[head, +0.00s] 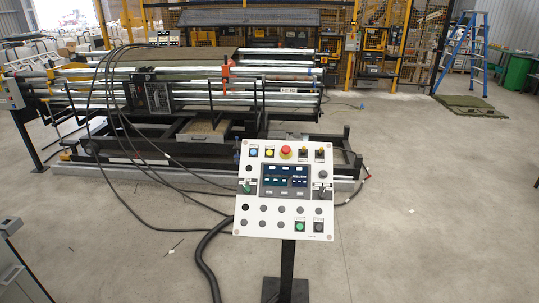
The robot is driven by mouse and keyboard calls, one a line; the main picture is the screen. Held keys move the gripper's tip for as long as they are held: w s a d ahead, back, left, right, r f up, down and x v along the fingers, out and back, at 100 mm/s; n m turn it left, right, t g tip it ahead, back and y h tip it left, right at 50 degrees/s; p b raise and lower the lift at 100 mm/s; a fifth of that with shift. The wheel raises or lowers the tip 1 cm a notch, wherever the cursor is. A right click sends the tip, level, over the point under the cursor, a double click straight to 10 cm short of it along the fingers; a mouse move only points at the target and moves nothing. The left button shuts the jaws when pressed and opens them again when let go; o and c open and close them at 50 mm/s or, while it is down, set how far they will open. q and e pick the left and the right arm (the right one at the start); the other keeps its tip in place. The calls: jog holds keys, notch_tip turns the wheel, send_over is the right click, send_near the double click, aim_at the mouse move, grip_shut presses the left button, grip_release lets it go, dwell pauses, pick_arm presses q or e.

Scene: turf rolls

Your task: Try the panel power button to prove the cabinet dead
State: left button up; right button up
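The control panel (248,228) stands upright on a black post in the middle of the head view, its light face tilted toward me. Its screen (285,181) is lit. A green button (300,226) and a dark button (319,227) are at the lower right. The labels are too small to read, so I cannot tell which is the power button. No identifiable cabinet door shows. Neither gripper is in view.
A long machine with rollers (190,85) fills the left and middle behind the panel. Black cables (205,250) lie on the floor left of the post. A grey metal edge (20,270) is at lower left. A blue ladder (480,55) stands far right. Floor right is mostly clear.

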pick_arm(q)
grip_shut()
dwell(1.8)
